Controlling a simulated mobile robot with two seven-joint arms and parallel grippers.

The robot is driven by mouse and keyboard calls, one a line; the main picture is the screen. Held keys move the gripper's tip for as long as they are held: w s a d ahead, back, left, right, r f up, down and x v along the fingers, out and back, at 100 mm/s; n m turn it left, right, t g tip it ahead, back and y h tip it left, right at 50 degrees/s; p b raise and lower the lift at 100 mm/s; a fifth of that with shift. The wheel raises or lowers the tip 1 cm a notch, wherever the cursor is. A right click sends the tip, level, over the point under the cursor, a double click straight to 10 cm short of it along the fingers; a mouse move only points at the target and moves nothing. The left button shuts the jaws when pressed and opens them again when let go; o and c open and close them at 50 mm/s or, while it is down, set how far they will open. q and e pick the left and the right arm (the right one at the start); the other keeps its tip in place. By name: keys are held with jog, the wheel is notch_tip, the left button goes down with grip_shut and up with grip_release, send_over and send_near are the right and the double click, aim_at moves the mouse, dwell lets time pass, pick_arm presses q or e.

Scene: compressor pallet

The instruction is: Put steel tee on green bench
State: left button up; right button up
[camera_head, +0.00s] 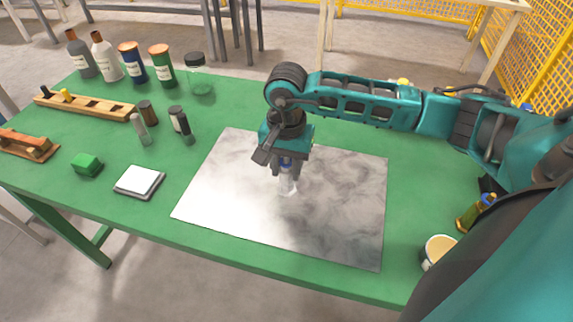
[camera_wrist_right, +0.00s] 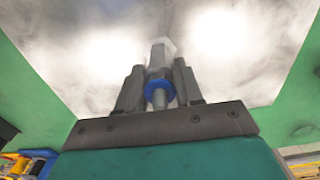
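The green bench (camera_head: 415,195) fills the middle of the head view, with a grey metal sheet (camera_head: 335,225) lying on it. My right gripper (camera_head: 285,172) points down over the sheet. It is shut on a pale, shiny piece with a blue collar (camera_head: 287,185). The right wrist view shows this piece (camera_wrist_right: 160,58) between the two fingers (camera_wrist_right: 158,90), over the sheet. I cannot make out a tee shape, nor whether its lower end touches the sheet. No other steel tee shows clearly. My left gripper is not in view.
Bottles and jars (camera_head: 130,62), a wooden rack (camera_head: 85,104) and small containers (camera_head: 181,122) stand at left, with a green block (camera_head: 87,164) and white pad (camera_head: 139,181). A white cup (camera_head: 438,250) and amber bottle (camera_head: 474,213) stand at right. Bare bench surrounds the sheet.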

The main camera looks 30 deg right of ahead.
jog(key=o, duration=0.4)
jog(key=shift+o, duration=0.2)
notch_tip(320, 180, up, 12)
jog(key=shift+r, duration=0.2)
jog(key=shift+s+f, duration=0.1)
dwell(0.6)
